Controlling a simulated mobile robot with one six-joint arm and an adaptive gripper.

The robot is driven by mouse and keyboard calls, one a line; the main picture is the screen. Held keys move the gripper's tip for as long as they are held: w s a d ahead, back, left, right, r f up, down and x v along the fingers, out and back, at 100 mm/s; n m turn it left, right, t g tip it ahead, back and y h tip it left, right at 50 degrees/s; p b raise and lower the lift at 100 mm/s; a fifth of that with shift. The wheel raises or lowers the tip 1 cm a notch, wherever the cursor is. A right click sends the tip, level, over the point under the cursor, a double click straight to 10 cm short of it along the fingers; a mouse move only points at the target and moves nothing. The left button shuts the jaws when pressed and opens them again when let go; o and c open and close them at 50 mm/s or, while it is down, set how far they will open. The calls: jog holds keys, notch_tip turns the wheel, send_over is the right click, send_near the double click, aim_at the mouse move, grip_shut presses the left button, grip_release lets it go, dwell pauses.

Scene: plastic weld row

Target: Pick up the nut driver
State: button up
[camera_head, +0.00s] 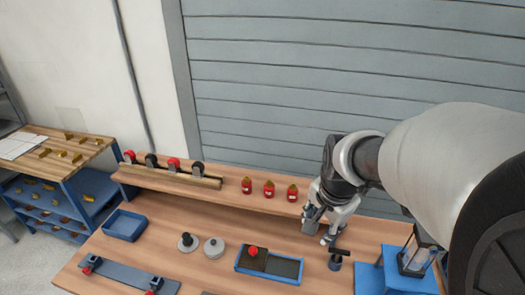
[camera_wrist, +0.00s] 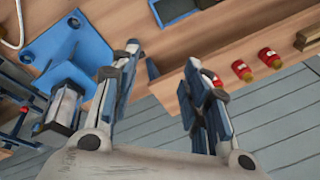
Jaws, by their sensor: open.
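My gripper (camera_head: 322,228) is open over the right part of the wooden bench, its fingers reaching down. In the wrist view my gripper (camera_wrist: 162,60) has its two fingers well apart, with nothing held between them. A small dark tool with a crosswise top (camera_head: 336,260) stands on the bench just below and right of the fingers in the head view; it may be the nut driver, but I cannot tell for sure. In the wrist view a slim dark blue piece (camera_wrist: 152,69) shows between the fingertips, apart from both; I cannot tell whether it is the same thing.
A blue stand with a lantern-like fixture (camera_head: 415,258) is close on the right. A blue tray with a red-knobbed part (camera_head: 253,252) lies left of the gripper. Red bottles (camera_head: 269,189) stand on the raised back shelf. A blue bin (camera_head: 124,225) is far left.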

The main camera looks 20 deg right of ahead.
jog(key=w+d+f+m, duration=0.3)
jog(key=d+f+m, duration=0.2)
jog(key=d, duration=0.2)
jog(key=m+g, duration=0.1)
jog(key=m, duration=0.4)
send_near(339, 251)
jog(key=f, duration=0.1)
jog(key=f+b, duration=0.1)
jog(key=f, duration=0.1)
jog(key=f+b, duration=0.1)
jog(key=f, duration=0.1)
jog(key=shift+w+d+f, duration=0.2)
jog(key=shift+w+d, duration=0.15)
jog(key=shift+d, duration=0.05)
jog(key=shift+w+d+f+b, duration=0.15)
jog(key=shift+f+b, duration=0.25)
jog(key=shift+f, duration=0.55)
jog(key=shift+w+a+f+b, duration=0.1)
jog(key=shift+w+f+b, duration=0.3)
jog(key=shift+f, duration=0.5)
jog(key=shift+w+d+f+b, duration=0.1)
jog(key=shift+f+b, duration=0.35)
jog(key=shift+f, duration=0.5)
jog(key=shift+r, duration=0.1)
jog(key=shift+c, duration=0.2)
grip_shut()
